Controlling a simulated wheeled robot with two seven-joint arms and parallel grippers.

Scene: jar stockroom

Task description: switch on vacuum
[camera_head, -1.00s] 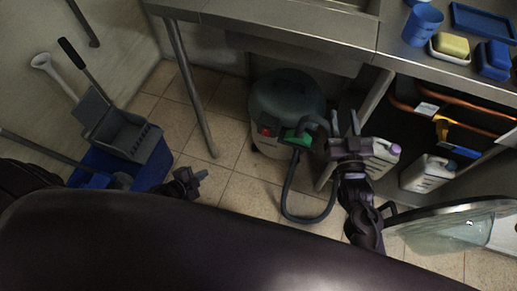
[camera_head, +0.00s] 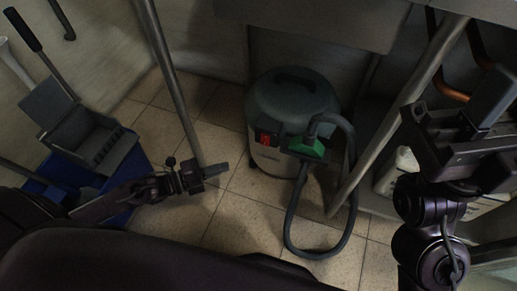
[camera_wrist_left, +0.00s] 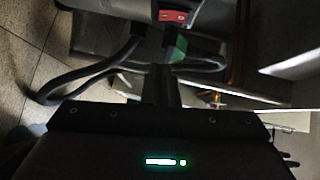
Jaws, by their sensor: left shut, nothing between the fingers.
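The vacuum (camera_head: 292,105) is a grey canister with a dark lid, standing on the tiled floor under the counter. Its red switch (camera_head: 265,138) is on the front left, beside a green hose fitting (camera_head: 308,147). The red switch also shows at the top of the left wrist view (camera_wrist_left: 173,16). My left gripper (camera_head: 222,168) is shut and empty, left of and apart from the vacuum, near the table leg. In the left wrist view its fingers (camera_wrist_left: 160,78) point toward the vacuum. My right gripper (camera_head: 455,108) is at the right, empty, with its fingers apart, away from the vacuum.
A metal table leg (camera_head: 178,85) stands between the left gripper and the back wall. Another leg (camera_head: 400,110) stands right of the vacuum. The black hose (camera_head: 290,225) loops on the floor. A blue mop bucket (camera_head: 120,170) is at left.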

